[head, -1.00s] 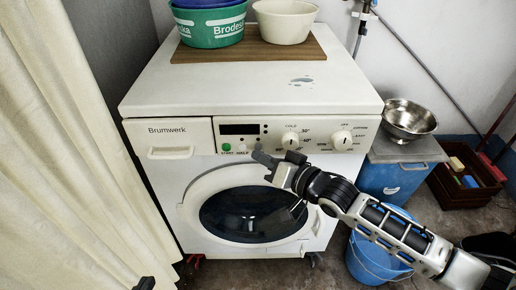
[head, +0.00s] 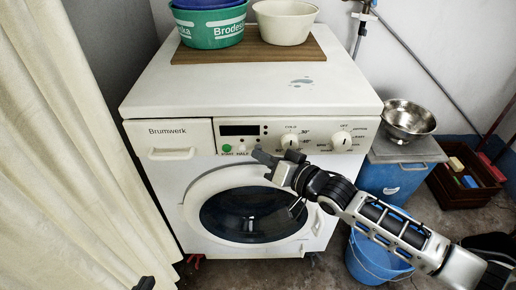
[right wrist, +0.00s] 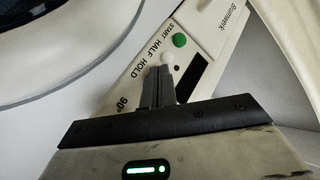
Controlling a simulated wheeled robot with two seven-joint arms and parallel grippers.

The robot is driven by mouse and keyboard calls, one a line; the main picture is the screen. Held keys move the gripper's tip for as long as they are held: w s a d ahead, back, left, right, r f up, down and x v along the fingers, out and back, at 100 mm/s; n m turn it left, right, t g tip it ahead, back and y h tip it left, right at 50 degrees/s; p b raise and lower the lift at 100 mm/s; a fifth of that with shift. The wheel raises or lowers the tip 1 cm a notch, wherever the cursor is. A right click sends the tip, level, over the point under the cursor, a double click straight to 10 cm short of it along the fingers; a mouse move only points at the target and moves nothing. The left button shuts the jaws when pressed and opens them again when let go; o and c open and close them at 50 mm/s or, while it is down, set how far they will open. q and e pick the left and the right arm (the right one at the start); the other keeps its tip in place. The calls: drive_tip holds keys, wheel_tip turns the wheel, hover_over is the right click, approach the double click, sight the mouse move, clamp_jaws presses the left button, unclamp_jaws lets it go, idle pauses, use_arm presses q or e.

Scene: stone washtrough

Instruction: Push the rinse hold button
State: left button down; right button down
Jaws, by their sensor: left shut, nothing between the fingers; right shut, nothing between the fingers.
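The white washing machine (head: 165,185) has a control panel with a dark display (head: 239,130) and a row of small buttons. The green start button (head: 226,148) and a white button (head: 242,148) show in the head view. My right gripper (head: 260,156) is shut and empty, its tips at the panel's lower edge. In the right wrist view the fingertips (right wrist: 164,72) are just by a white button (right wrist: 167,58), near the HALF and HOLD labels. The hold button seems hidden behind the fingers; contact cannot be told. My left gripper (head: 145,284) is shut at the bottom edge.
Two knobs (head: 290,141) (head: 341,140) sit right of the buttons. The round door (head: 250,215) is below. A board (head: 248,48) with basins lies on top. A steel bowl (head: 408,120), blue bucket (head: 375,262) and crate (head: 465,178) stand right; a curtain (head: 70,150) hangs left.

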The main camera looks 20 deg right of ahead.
drive_tip(key=shift+s+a, duration=0.1)
drive_tip(key=shift+s, duration=0.25)
drive_tip(key=s+a+p, duration=0.1)
drive_tip(key=s+p, duration=0.3)
drive_tip(key=s, duration=0.1)
drive_tip(key=shift+s+a, duration=0.3)
drive_tip(key=shift+s, duration=0.1)
idle(0.3)
